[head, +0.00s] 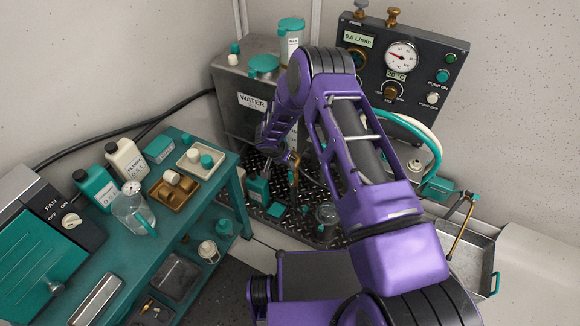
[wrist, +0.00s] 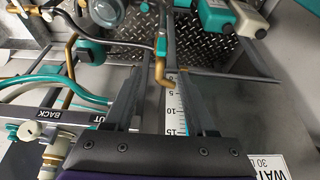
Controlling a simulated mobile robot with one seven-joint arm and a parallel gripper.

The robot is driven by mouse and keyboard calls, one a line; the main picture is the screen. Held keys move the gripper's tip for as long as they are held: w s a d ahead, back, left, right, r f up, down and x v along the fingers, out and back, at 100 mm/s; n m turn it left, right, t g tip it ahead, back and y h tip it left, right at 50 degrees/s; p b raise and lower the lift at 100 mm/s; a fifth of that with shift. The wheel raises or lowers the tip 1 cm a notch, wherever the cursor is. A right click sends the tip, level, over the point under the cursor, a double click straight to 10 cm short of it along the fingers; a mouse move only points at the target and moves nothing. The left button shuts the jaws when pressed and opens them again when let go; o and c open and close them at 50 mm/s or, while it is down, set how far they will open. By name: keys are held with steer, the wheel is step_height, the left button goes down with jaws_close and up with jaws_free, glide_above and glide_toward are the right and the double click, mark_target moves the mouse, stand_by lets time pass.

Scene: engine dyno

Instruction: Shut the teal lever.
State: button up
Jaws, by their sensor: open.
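My gripper (wrist: 159,72) is open in the wrist view, its two dark fingers apart. A bent brass spout (wrist: 165,78) shows between the fingertips; I cannot tell if they touch it. A small teal piece (wrist: 161,47) sits on the pipe just above the spout. I cannot tell for sure which is the teal lever.
A gauge panel (head: 445,75) stands behind my arm. A teal bench (head: 165,222) with bottles and trays is at the left. A metal tray (head: 465,240) lies at the right. Hoses (head: 418,130) loop close to my arm. A chequered plate (wrist: 125,58) lies beyond the fingers.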

mark_target(290, 173)
steer(key=b+x, duration=0.3)
steer(key=x, duration=1.1)
steer(key=shift+w+r, duration=0.1)
steer(key=shift+w, duration=0.1)
steer(key=shift+c, duration=0.2)
jaws_close()
stand_by(0.6)
